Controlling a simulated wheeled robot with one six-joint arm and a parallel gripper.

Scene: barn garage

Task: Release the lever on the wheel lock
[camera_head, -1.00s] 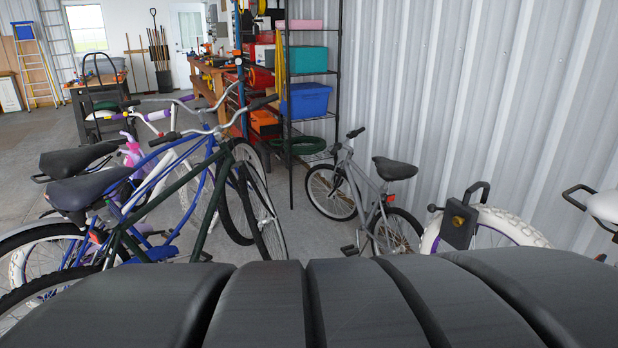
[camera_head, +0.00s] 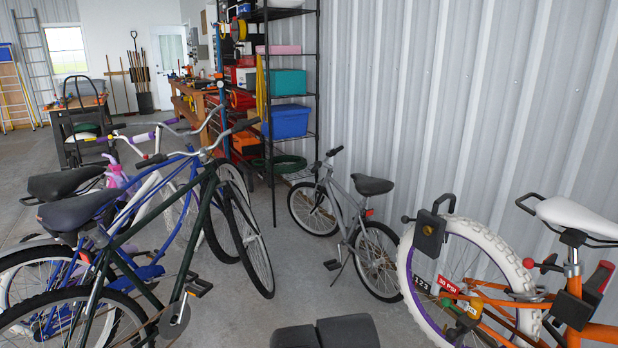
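The wheel lock (camera_head: 430,236) is a dark box with a black shackle, set at the upper left of the white rear wheel (camera_head: 495,240) of the orange bicycle. A small dark lever with a rounded end (camera_head: 406,219) sticks out from the lock's left side. A round brassy spot shows on the box's face. I cannot tell the lever's exact position. My gripper does not show; only dark parts of my own body show at the bottom edge, well below and left of the lock.
A small grey bicycle (camera_head: 345,215) stands left of the lock by the corrugated wall (camera_head: 450,80). Several bicycles, including a dark green one (camera_head: 190,235), crowd the left. Bare floor (camera_head: 300,285) lies between. A black shelf rack (camera_head: 318,100) stands behind.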

